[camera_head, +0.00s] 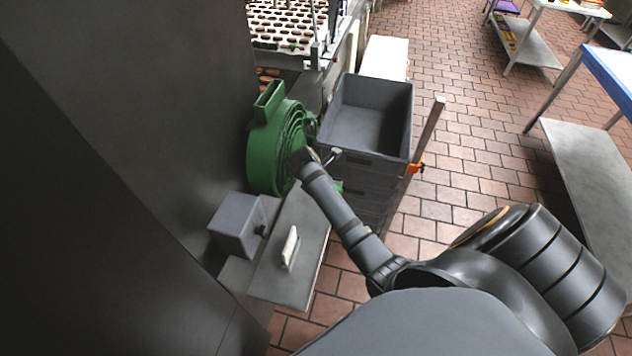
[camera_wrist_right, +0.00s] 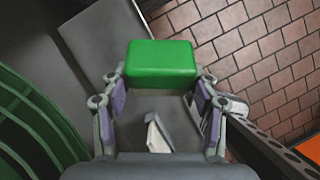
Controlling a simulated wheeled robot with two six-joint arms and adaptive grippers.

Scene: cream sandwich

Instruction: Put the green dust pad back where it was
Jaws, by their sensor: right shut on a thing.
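The green dust pad (camera_wrist_right: 161,64) is a bright green block with rounded edges in the right wrist view. My right gripper (camera_wrist_right: 158,90) is shut on it, with one finger on each side. The pad is held above a grey surface (camera_head: 290,275). In the head view my right arm reaches to the side of a big green coiled machine part (camera_head: 272,150), and the arm mostly hides the fingers and pad. A white handle-like piece (camera_head: 289,247) lies on the grey surface; it also shows in the wrist view (camera_wrist_right: 157,136). My left gripper is not in view.
A grey open crate (camera_head: 370,110) stands beyond the arm on other dark crates, with a post (camera_head: 428,130) at its right corner. A grey box (camera_head: 237,225) sits left of the grey surface. Brick-tiled floor is open to the right, before a metal table (camera_head: 590,165).

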